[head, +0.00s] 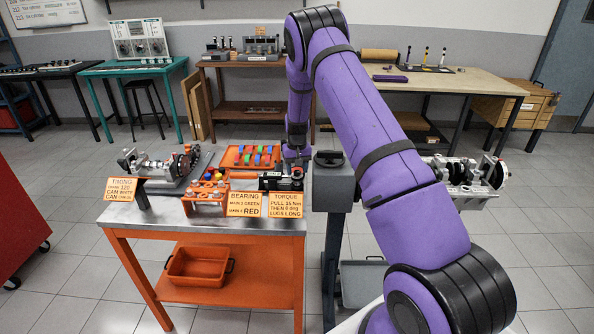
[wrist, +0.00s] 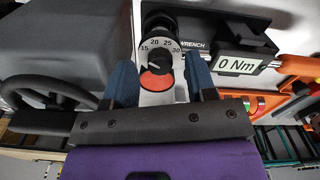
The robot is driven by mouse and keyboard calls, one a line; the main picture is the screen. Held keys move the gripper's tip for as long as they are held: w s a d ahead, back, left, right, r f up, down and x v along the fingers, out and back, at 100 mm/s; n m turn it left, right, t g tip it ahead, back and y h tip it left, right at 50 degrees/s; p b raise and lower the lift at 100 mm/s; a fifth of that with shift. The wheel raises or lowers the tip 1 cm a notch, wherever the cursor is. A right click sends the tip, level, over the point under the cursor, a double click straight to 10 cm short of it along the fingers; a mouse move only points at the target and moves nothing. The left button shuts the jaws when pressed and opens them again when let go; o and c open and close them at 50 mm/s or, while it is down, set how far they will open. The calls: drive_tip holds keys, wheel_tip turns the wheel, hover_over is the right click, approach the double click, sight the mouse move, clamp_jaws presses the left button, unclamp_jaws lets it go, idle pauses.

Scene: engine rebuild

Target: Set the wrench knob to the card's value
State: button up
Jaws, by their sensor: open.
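The wrench dial (wrist: 168,45) is a pale disc with a scale showing 15, 20, 25 and 30 in the wrist view. A dark knob part and a red-orange round patch (wrist: 157,80) lie at its lower side; I cannot tell which number is set. My gripper (wrist: 160,64) is open, with its two blue fingers on either side of the dial. I cannot tell whether they touch it. The wrench display (wrist: 236,65) reads 0 Nm. The torque card (head: 286,205) in the head view reads PULL 15 Nm, with smaller lines below.
The orange-framed bench (head: 140,237) carries a timing card (head: 121,189), a bearing card (head: 243,205) and an orange tray (head: 235,157) of coloured parts. A grey stand (head: 333,185) stands at its right. A dark handwheel (wrist: 50,92) is left of my gripper in the wrist view.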

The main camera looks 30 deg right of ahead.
wheel_tip(320, 180, up, 10)
idle(0.4)
idle(0.4)
wheel_tip(320, 180, up, 16)
drive_tip(key=t, duration=0.1)
hover_over(297, 172)
drive_tip(key=s+a, duration=0.6)
drive_tip(key=s, duration=0.1)
drive_tip(key=s+a+r+n+t, duration=0.15)
drive_tip(key=s+a+r, duration=0.35)
drive_tip(key=s+r, duration=0.55)
drive_tip(key=s+a+r+n+t, duration=0.1)
drive_tip(key=s+a, duration=0.2)
drive_tip(key=s, duration=1)
drive_tip(key=s+a+r+n+t, duration=0.1)
drive_tip(key=s+a, duration=0.3)
drive_tip(key=s, duration=1)
drive_tip(key=shift+s+a+r+t, duration=0.2)
drive_tip(key=shift+r+t, duration=0.15)
drive_tip(key=shift+r, duration=0.2)
